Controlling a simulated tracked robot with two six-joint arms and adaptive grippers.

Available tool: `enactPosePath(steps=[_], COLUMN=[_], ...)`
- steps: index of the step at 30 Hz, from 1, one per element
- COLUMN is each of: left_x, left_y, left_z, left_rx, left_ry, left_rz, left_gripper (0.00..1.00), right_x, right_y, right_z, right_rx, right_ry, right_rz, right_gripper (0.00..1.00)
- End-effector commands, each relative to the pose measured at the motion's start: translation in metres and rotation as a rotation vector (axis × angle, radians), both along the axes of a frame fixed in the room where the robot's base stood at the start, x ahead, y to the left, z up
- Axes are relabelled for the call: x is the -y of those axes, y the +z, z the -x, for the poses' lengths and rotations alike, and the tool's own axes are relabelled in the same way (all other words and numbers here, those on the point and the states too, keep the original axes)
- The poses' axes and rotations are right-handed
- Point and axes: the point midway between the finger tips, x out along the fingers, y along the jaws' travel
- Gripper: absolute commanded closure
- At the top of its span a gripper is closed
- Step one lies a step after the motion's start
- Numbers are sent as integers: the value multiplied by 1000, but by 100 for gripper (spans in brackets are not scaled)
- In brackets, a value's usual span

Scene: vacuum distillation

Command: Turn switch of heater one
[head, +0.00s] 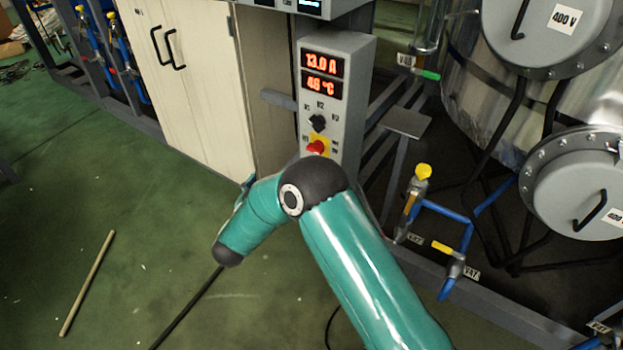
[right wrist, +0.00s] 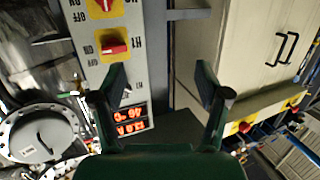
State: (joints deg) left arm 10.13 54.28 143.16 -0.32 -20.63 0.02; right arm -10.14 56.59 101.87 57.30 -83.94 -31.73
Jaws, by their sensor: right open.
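The grey heater control box (head: 337,90) stands upright in the head view with red displays reading 13.0 A and what looks like 46 °C. Below them are a black knob (head: 318,122) and a red switch on a yellow plate (head: 317,147). My right arm hides the box's lower part. In the right wrist view the box looks upside down, with a red switch (right wrist: 116,48) marked ON and OFF and another at the top edge (right wrist: 105,5). My right gripper (right wrist: 161,74) is open and empty. Its left finger overlaps the panel between display and switch; the switch lies outside the fingers.
A cream cabinet (head: 190,80) stands left of the box. At right are a metal vessel with round covers (head: 580,185), blue pipes and a yellow-topped valve (head: 422,172). A wooden stick (head: 87,283) lies on the open green floor.

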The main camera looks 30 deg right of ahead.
Motion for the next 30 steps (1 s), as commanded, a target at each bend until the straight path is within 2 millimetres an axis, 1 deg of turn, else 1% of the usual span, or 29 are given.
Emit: enactPosePath(steps=[1, 3, 6, 11, 14, 17, 20, 30], left_x=[0, 0, 0, 0, 0, 0, 0, 0], left_y=[-32, -47, -60, -68, -68, -70, -74, -90], left_z=[0, 0, 0, 0, 0, 0, 0, 0], left_rx=[1, 1, 1, 1, 1, 1, 1, 1], left_ry=[0, 0, 0, 0, 0, 0, 0, 0], left_rz=[0, 0, 0, 0, 0, 0, 0, 0], left_gripper=[60, 60, 60, 60, 60, 60, 60, 60], right_x=[1, 3, 4, 6, 12, 24, 40, 109], right_y=[-11, -5, 2, 9, 11, 11, 10, 9], right_z=[2, 9, 20, 29, 28, 23, 17, -11], right_rx=[37, 64, 81, 86, 87, 87, 86, 87], right_ry=[-74, -171, -276, -356, -367, -367, -367, -367], right_rz=[36, 74, 109, 132, 134, 133, 134, 134], right_gripper=[25, 25, 25, 25, 25, 25, 25, 25])
